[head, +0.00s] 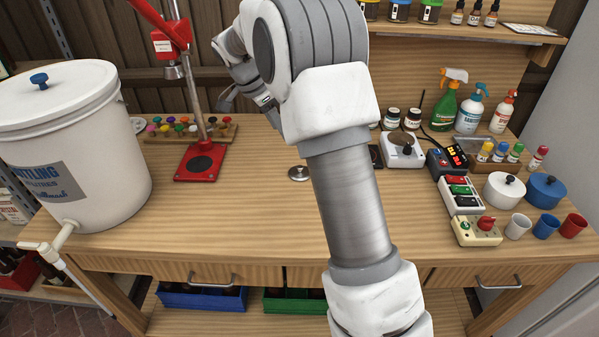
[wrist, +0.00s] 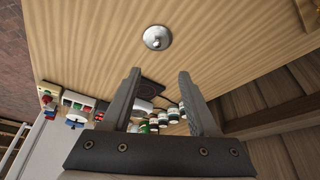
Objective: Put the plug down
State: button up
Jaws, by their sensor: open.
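A small round silver piece with a knob on top, which looks like the plug (head: 299,174), lies on the wooden bench top just left of my arm. In the wrist view the plug (wrist: 157,38) is beyond my fingertips, with bare wood around it and nothing touching it. My gripper (wrist: 160,74) is open, with nothing between its two dark fingers. In the head view my gripper (head: 230,100) is partly hidden at the back of the bench, above the bench top and behind the plug.
A red press stand (head: 200,163) and a rack of coloured stoppers (head: 215,131) stand at the left, near a large white bucket (head: 80,140). Scale (head: 402,150), switch boxes (head: 460,195), pots, cups and spray bottles crowd the right. The front middle of the bench (head: 230,220) is clear.

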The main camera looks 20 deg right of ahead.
jog(key=x, duration=0.9)
jog(key=shift+s+f+b, duration=0.1)
jog(key=shift+f+b, duration=0.05)
jog(key=shift+b, duration=0.15)
jog(key=shift+s+a+x, duration=0.1)
jog(key=shift+s+x, duration=0.05)
jog(key=shift+x, duration=1.25)
jog(key=shift+s+a+x, duration=0.15)
jog(key=shift+s+x, duration=0.05)
jog(key=shift+x, duration=1.15)
jog(key=shift+f, duration=0.1)
grip_shut()
